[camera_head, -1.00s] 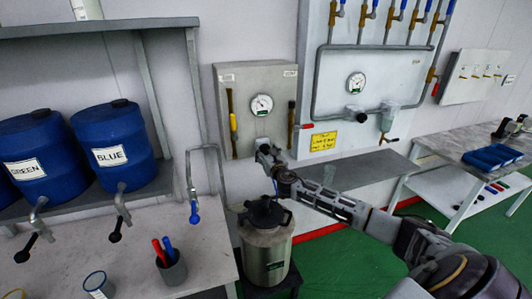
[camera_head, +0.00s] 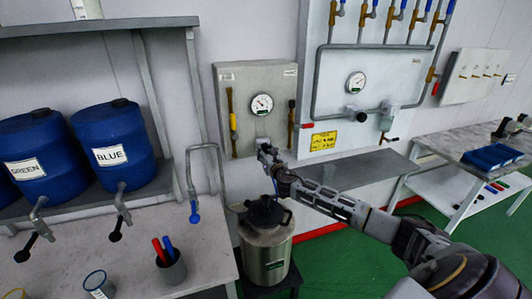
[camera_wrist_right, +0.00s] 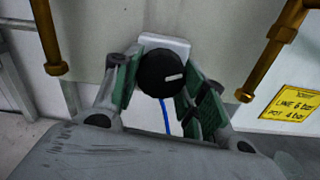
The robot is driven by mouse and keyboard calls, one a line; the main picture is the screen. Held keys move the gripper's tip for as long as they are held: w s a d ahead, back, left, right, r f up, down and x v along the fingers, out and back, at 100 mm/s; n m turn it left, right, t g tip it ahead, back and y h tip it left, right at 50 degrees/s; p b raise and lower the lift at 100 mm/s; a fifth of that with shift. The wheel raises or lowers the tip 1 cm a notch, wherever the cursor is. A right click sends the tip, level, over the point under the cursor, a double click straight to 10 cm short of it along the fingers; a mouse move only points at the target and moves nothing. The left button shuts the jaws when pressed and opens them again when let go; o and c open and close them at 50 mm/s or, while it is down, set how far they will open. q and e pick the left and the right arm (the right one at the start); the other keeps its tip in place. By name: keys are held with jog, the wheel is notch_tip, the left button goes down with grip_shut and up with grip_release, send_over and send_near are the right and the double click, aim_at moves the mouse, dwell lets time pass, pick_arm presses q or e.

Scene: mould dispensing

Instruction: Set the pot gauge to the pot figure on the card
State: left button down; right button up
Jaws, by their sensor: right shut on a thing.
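The pot gauge (camera_head: 262,104) is a round white dial on a grey wall panel (camera_head: 238,80). Its dark needle shows, but the figures are too small to read. Below it is a black round knob (camera_wrist_right: 160,73) with a white mark. My right gripper (camera_head: 266,148) reaches the panel's lower edge. In the right wrist view its green-padded fingers (camera_wrist_right: 158,90) are shut on the knob from both sides. The yellow card (camera_head: 324,141) is on the wall; in the right wrist view (camera_wrist_right: 290,103) it reads "LINE 6 bar" and "POT 4 bar". My left gripper is out of view.
Brass pipes with a yellow-handled valve (camera_head: 232,120) and a red-handled one (camera_head: 304,126) flank the gauge. A steel pot (camera_head: 265,255) with a black lid stands below my right arm. Another gauge (camera_head: 355,83) is on the white board at right. Blue drums (camera_head: 113,145) stand on the left shelf.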

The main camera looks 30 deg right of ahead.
jog(key=shift+m, duration=0.3)
jog(key=m+b, duration=0.1)
jog(key=m, duration=0.3)
jog(key=shift+a, duration=0.1)
jog(key=shift+r+m, duration=0.1)
jog(key=shift+m, duration=1.2)
jog(key=o, duration=1)
jog(key=shift+w, duration=0.1)
jog(key=shift+s, duration=0.2)
